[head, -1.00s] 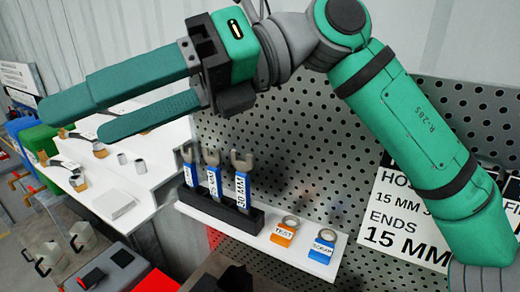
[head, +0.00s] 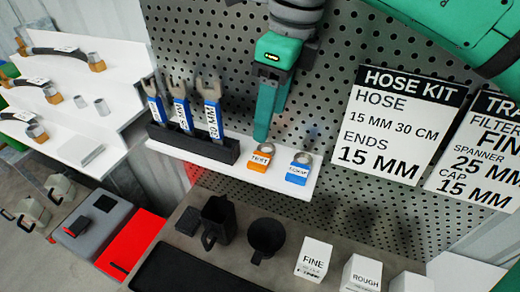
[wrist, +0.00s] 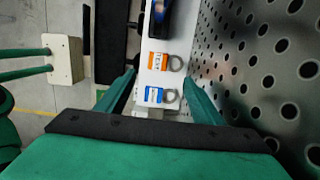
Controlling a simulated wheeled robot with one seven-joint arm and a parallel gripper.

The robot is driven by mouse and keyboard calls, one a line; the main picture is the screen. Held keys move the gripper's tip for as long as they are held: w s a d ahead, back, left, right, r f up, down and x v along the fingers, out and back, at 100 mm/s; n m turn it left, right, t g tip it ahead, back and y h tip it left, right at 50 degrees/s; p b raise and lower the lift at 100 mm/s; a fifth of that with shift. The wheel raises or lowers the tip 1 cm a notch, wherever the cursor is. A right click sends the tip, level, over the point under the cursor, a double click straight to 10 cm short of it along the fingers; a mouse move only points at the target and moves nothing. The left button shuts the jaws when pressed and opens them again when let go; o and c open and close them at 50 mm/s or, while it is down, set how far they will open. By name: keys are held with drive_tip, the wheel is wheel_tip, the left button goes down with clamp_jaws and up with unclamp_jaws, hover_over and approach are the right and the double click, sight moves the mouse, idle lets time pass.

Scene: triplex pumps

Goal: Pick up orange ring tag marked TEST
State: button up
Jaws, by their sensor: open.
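The orange ring tag marked TEST (head: 261,158) stands on a white shelf (head: 228,170) on the pegboard, its grey ring on top. It also shows in the wrist view (wrist: 159,60), ahead of the fingers. A blue ring tag (head: 299,169) stands to its right; in the wrist view the blue tag (wrist: 156,95) is nearer my fingers. My gripper (head: 268,125) points down just above and behind the tags in the head view. In the wrist view my gripper (wrist: 160,95) has its fingers spread wide, with nothing held between them.
A black rack (head: 190,144) with three blue-handled spanners stands left of the orange tag. The perforated board (head: 345,50) rises close behind the shelf. Below is a bench with a black mug (head: 216,222), a black cup (head: 266,237) and white boxes (head: 313,257).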

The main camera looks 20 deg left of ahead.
hover_over(260, 159)
drive_tip(key=d, duration=0.1)
drive_tip(key=f, duration=0.5)
drive_tip(key=shift+w+d+f, duration=0.1)
drive_tip(key=shift+w+f, duration=0.1)
drive_tip(key=shift+f, duration=0.05)
drive_tip(key=shift+s+a+f, duration=0.1)
drive_tip(key=shift+a+f, duration=0.15)
drive_tip(key=shift+f, duration=1.05)
drive_tip(key=shift+s+a+f, duration=0.1)
drive_tip(key=shift+a+f, duration=0.1)
drive_tip(key=shift+f, duration=1.05)
drive_tip(key=c, duration=1.2)
